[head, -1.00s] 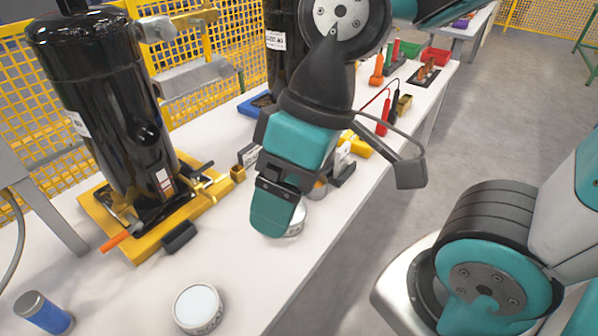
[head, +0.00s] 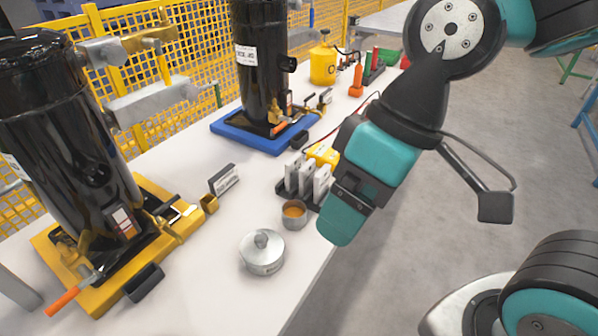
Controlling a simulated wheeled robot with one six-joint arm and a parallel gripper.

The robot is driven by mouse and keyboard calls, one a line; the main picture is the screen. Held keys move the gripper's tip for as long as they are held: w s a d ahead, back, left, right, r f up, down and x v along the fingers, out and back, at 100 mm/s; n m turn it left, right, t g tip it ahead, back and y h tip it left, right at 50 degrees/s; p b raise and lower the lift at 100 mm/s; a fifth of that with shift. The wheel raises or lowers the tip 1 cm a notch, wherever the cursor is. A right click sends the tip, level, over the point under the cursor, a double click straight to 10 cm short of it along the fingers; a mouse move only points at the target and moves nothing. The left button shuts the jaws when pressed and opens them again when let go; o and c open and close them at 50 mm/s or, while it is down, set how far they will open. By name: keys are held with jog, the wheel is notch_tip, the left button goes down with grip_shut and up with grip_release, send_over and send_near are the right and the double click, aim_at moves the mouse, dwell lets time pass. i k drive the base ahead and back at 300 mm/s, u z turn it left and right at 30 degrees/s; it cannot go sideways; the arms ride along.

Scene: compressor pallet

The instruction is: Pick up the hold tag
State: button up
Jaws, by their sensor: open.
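Several white tags stand upright in a black rack (head: 281,190) on the white table; I cannot read which one is the hold tag (head: 306,178). A small black-framed card (head: 224,180) stands on the table to the left of the rack. My gripper (head: 345,212) is open, with its teal fingers pointing down near the table's right edge, to the right of the rack and apart from it. No object shows between the fingers, though the gap is mostly turned away from view. My gripper and wrist hide part of the table behind the rack.
A black compressor on a yellow tray (head: 78,295) stands at left; another on a blue tray (head: 235,135) stands behind. A knobbed metal weight (head: 262,252) and a small orange-filled cup (head: 294,214) sit in front of the rack. The front table surface (head: 215,305) is clear.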

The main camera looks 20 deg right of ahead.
aim_at(293, 166)
jog(key=z, duration=0.45)
jog(key=i, duration=0.75)
jog(key=u, duration=0.25)
